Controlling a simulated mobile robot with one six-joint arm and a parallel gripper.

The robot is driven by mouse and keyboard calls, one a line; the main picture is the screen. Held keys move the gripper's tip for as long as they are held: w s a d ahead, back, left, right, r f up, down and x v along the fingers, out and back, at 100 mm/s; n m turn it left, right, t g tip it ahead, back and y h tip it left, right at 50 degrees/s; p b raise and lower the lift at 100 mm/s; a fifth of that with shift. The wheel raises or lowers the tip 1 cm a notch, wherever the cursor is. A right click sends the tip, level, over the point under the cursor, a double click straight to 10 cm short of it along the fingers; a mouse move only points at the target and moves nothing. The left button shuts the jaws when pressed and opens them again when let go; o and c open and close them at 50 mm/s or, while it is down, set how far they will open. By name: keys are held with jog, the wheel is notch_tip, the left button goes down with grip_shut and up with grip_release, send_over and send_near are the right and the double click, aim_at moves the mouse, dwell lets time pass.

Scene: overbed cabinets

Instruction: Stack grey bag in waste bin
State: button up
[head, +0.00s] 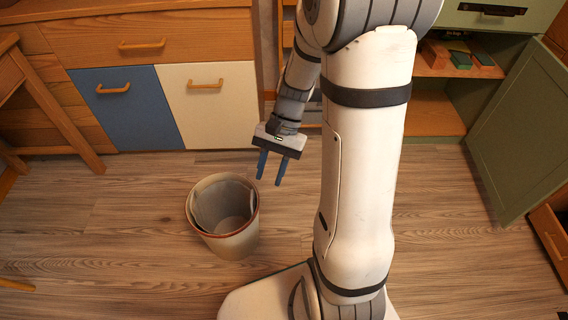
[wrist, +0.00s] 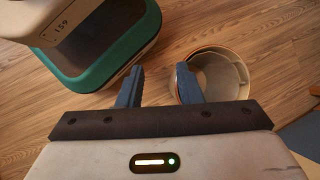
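The waste bin (head: 232,244) is pale grey with a reddish-brown rim and stands upright on the floor, left of my arm. Its rim also shows in the wrist view (wrist: 204,51), beyond the right finger. A pale grey shape (head: 205,207) lies inside along the bin's inner wall; I cannot tell whether it is the grey bag or a liner. No other grey bag shows. My gripper (head: 270,181) points down, right of and above the bin, apart from it. In the wrist view its fingers (wrist: 159,69) are spread with nothing between them.
A wooden cabinet with a blue door (head: 127,108) and a cream door (head: 210,105) stands behind the bin. At right, a green door (head: 520,135) hangs open beside shelves with small items (head: 460,58). A wooden table or stool leg (head: 62,120) is at left. Floor around the bin is clear.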

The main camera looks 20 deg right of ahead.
jog(key=s+d+r+n+t+h, duration=0.1)
jog(key=s+r+n+t+h, duration=0.4)
jog(key=s+r+n, duration=0.1)
notch_tip(320, 180, up, 3)
jog(key=shift+f+n, duration=0.15)
jog(key=shift+n, duration=0.55)
jog(key=shift+w, duration=0.1)
